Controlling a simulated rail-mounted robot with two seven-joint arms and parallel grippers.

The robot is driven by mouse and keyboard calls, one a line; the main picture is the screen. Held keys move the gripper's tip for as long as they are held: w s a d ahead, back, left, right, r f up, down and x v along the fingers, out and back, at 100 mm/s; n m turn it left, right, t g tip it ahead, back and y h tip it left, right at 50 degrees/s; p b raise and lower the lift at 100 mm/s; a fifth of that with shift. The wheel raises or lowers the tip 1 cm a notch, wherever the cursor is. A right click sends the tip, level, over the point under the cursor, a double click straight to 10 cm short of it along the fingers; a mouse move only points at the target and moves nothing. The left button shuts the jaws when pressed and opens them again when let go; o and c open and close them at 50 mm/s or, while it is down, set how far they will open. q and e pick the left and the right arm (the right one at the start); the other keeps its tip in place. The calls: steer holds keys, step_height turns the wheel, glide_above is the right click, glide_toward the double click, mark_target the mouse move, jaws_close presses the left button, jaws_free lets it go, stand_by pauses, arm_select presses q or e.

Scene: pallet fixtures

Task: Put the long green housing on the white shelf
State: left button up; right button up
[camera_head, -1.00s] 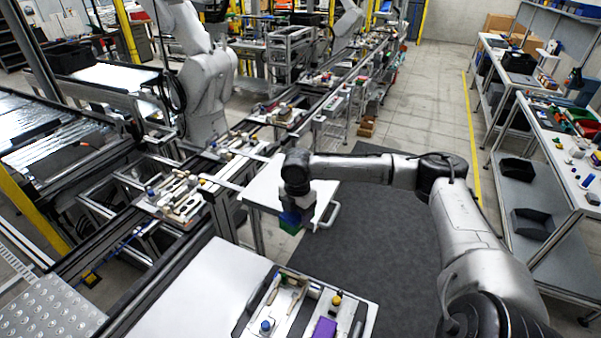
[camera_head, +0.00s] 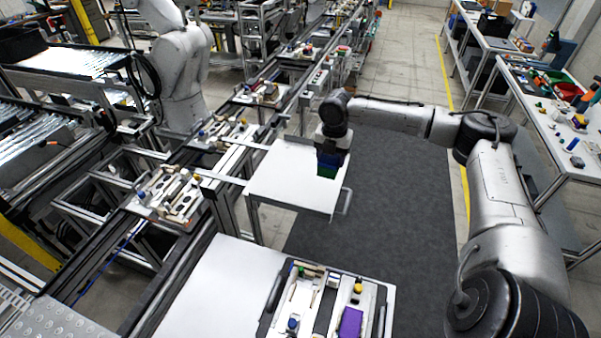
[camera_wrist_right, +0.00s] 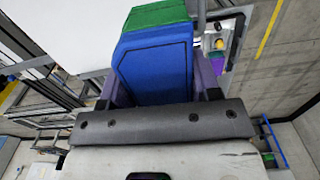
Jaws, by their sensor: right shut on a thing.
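My right gripper (camera_head: 329,160) points down over the right part of the white shelf (camera_head: 275,185). It is shut on a block that looks blue near the jaws, with a green part, the green housing (camera_head: 327,173), at its lower end. In the right wrist view the blue block sits between the fingers, and the green housing (camera_wrist_right: 157,14) shows at its far end. The white shelf also shows in the right wrist view (camera_wrist_right: 75,30). The gap between the housing and the shelf is hard to judge. My left gripper is not in view.
A pallet fixture with a purple block (camera_head: 350,323) stands on the near white table (camera_head: 215,290). More pallets (camera_head: 170,195) lie along the conveyor at left. A handle (camera_head: 345,200) sticks out from the shelf's right side. Dark mat floor (camera_head: 395,190) is clear to the right.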

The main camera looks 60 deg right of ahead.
steer(key=shift+w+a+f+n, duration=0.2)
steer(key=shift+w+f+n, duration=0.1)
steer(key=shift+w, duration=0.15)
steer(key=p, duration=0.3)
glide_toward(292, 189)
steer(key=shift+s+d+f, duration=0.1)
steer(key=shift+s+f, duration=0.35)
steer(key=shift+s, duration=0.05)
steer(key=shift+w+a+f, duration=0.2)
steer(key=shift+w+f, duration=0.25)
steer(key=shift+w, duration=0.05)
steer(key=shift+f, duration=2)
steer(key=shift+f, duration=0.1)
steer(key=o, duration=1)
